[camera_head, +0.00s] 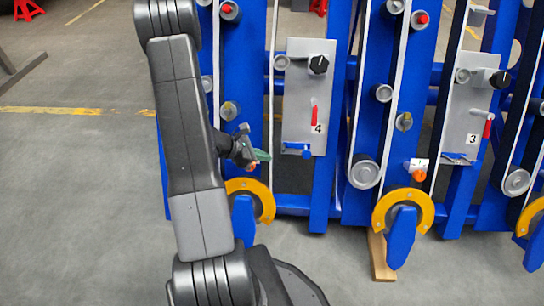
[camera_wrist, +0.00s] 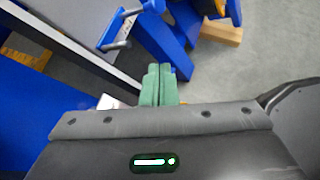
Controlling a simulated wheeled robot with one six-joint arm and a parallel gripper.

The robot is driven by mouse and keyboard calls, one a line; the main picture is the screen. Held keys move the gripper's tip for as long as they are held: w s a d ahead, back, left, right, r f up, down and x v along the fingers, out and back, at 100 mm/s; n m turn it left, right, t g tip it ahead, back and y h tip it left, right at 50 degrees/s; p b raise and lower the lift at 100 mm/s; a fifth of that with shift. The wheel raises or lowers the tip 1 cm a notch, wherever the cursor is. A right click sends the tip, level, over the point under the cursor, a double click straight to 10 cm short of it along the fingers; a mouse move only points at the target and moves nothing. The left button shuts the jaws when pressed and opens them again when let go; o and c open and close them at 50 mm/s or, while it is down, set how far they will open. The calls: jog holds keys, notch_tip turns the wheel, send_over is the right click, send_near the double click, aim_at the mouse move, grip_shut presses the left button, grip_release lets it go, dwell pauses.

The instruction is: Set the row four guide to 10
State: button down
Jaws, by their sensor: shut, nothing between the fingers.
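The row four plate (camera_head: 308,95) is grey and marked 4. It carries a black knob (camera_head: 319,64) at its top right, a red lever (camera_head: 314,114) and a blue clamp-like part (camera_head: 297,149) at its foot. I cannot tell which part is the guide, and no setting of 10 is readable. My gripper (camera_head: 262,155) is left of and below this plate, apart from it, above a yellow ring (camera_head: 264,197). An orange bit shows just below it, mostly hidden. In the wrist view its green fingers (camera_wrist: 158,84) are together and empty.
A plate marked 3 (camera_head: 470,105) stands to the right, with a white tag (camera_head: 418,164) and orange piece below left. Blue uprights (camera_head: 380,95), belts and rollers crowd the frame. A wooden block (camera_head: 381,258) lies under it.

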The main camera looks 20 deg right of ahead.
aim_at(306, 153)
jog(key=s+d+f+b, duration=0.1)
jog(key=d+f+b, duration=0.2)
jog(key=d, duration=0.7)
jog(key=shift+s+d+f, duration=0.15)
jog(key=shift+d+f, duration=0.15)
jog(key=shift+f, duration=0.05)
jog(key=shift+d, duration=0.1)
jog(key=shift+s+d+r+b, duration=0.1)
jog(key=shift+s+d+b, duration=0.1)
jog(key=shift+d+b, duration=0.45)
